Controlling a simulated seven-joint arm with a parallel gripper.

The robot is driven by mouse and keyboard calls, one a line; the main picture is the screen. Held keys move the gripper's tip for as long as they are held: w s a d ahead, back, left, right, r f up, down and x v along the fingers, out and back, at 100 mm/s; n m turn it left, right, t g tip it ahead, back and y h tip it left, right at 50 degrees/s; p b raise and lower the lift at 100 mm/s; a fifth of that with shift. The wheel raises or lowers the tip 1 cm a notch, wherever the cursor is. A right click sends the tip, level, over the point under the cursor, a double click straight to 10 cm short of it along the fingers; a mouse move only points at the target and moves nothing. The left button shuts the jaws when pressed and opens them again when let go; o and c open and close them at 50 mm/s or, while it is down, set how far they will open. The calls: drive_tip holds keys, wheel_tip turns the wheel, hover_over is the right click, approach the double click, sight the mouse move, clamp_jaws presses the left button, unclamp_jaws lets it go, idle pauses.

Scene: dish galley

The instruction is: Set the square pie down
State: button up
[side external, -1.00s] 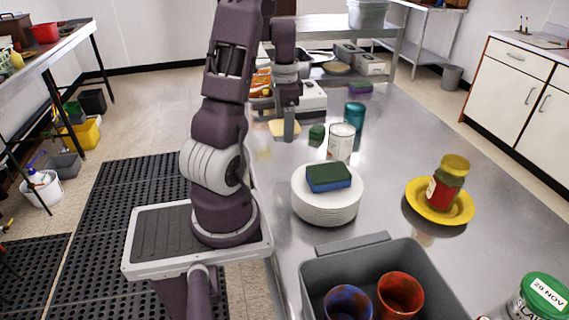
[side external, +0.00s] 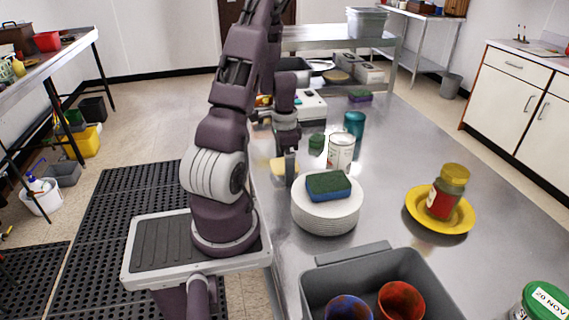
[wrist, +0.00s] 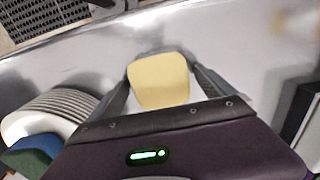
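The square pie, a pale yellow rounded square (wrist: 158,80), sits between the two fingers of my gripper (wrist: 165,88) in the wrist view. In the side view it is a yellow patch (side external: 279,167), partly hidden behind my gripper (side external: 290,168). My gripper is shut on it and points down near the left edge of the steel counter (side external: 390,175). A dark shadow or reflection shows along the pie's edge in the wrist view. I cannot tell whether its underside touches the counter.
A stack of white plates (side external: 325,218) with a green and blue sponge (side external: 328,186) stands close right of my gripper. A white can (side external: 341,152), green item (side external: 317,143) and teal cup (side external: 354,124) stand behind. A grey bin (side external: 350,262) with cups is in front; a yellow plate (side external: 462,218) holds a jar.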

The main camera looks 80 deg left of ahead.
wheel_tip(320, 180, up, 12)
drive_tip(key=w+d+r+t, duration=0.2)
drive_tip(key=w+d+r, duration=0.45)
drive_tip(key=d, duration=0.45)
drive_tip(key=s+d+r+t, duration=0.1)
drive_tip(key=d+r, duration=0.2)
drive_tip(key=d, duration=0.4)
drive_tip(key=s+d+r+t, duration=0.1)
drive_tip(key=s+d+r, duration=0.15)
drive_tip(key=d, duration=0.45)
drive_tip(key=s+d+r+t, duration=0.1)
drive_tip(key=s+d, duration=0.5)
drive_tip(key=d, duration=0.1)
drive_tip(key=shift+s+d+r+t, duration=0.2)
drive_tip(key=shift+d+t, duration=0.1)
drive_tip(key=shift+d, duration=0.05)
